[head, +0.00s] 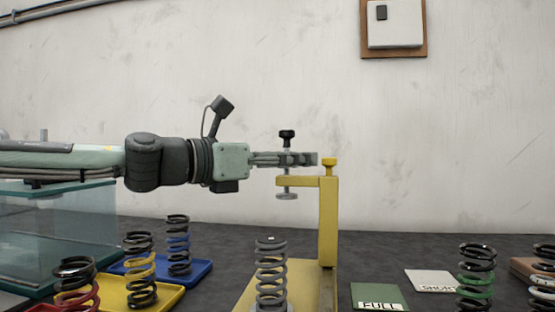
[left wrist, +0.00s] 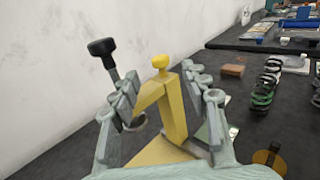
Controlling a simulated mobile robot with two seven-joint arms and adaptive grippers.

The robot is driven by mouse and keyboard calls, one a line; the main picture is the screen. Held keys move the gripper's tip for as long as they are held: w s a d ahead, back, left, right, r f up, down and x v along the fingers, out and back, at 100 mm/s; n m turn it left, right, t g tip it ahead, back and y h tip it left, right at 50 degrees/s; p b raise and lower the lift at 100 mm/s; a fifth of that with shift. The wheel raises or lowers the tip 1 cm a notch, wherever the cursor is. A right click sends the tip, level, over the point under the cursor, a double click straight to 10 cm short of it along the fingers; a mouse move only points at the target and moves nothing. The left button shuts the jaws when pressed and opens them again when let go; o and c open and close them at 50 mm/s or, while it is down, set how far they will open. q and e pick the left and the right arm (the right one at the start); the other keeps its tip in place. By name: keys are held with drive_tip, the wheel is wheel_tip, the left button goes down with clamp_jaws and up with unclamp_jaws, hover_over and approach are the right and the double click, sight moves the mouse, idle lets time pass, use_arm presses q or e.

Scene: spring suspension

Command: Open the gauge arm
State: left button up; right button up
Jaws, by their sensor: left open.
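The yellow gauge stands on the dark table in the head view. Its upright post (head: 328,225) carries a short gauge arm (head: 302,182) pointing left, with a black-knobbed screw (head: 287,135) and a grey disc at its free end. A yellow knob (head: 329,163) tops the post. My left gripper (head: 308,159) is level, just above the gauge arm. In the left wrist view its open fingers (left wrist: 153,74) lie on either side of the yellow post and arm (left wrist: 172,105), with the left finger near the screw. Contact cannot be told. My right gripper is not in view.
A grey spring (head: 271,275) stands on the yellow base (head: 300,290). Springs on coloured trays (head: 200,271) stand left, near a glass box (head: 60,235). A green "FULL" card (head: 378,296), a pale card (head: 431,281) and a black-green spring (head: 477,275) are right.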

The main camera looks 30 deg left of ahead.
use_arm(q)
drive_tip(key=v, duration=0.3)
idle(0.7)
